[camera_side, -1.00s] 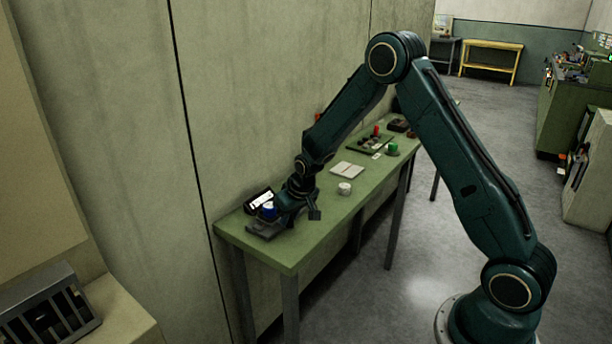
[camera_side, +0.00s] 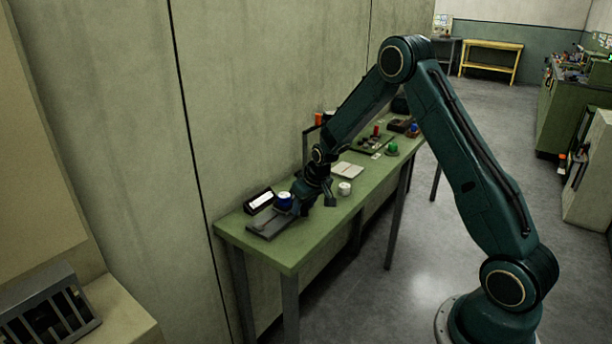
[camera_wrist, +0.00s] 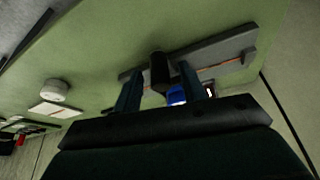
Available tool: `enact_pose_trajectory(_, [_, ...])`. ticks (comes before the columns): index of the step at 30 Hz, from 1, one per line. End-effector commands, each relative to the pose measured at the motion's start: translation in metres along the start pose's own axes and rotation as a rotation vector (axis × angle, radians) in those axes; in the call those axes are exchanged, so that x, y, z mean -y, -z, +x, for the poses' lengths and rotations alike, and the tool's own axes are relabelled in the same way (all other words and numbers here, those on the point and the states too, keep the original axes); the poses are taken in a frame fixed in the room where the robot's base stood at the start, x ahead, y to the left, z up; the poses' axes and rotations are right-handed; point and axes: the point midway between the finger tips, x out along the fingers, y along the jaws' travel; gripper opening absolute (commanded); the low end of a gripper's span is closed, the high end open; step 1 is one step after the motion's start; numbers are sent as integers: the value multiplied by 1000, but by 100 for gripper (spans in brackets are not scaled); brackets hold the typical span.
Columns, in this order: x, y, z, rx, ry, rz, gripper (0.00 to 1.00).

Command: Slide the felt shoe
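A long grey plate (camera_side: 268,226) with a raised end and a thin orange line lies on the green bench. It also shows in the wrist view (camera_wrist: 222,50). My gripper (camera_side: 308,205) is low over its right part; in the wrist view my two fingers (camera_wrist: 160,85) stand apart on either side of a dark upright cylinder (camera_wrist: 158,72). A blue piece with a white band (camera_side: 284,201) is beside my gripper, and blue shows between my fingers (camera_wrist: 176,95). I cannot tell which part is the felt shoe, or whether my fingers touch the cylinder.
A black device with a white face (camera_side: 260,200) stands behind the plate. Farther back are a green item (camera_side: 393,149) and a dark tray (camera_side: 374,145). The wall borders the bench's rear.

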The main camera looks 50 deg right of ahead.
Motion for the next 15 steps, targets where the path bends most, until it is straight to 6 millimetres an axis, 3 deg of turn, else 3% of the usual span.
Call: enact_pose_trajectory(15, [1,0,-7,0,2,-1,41])
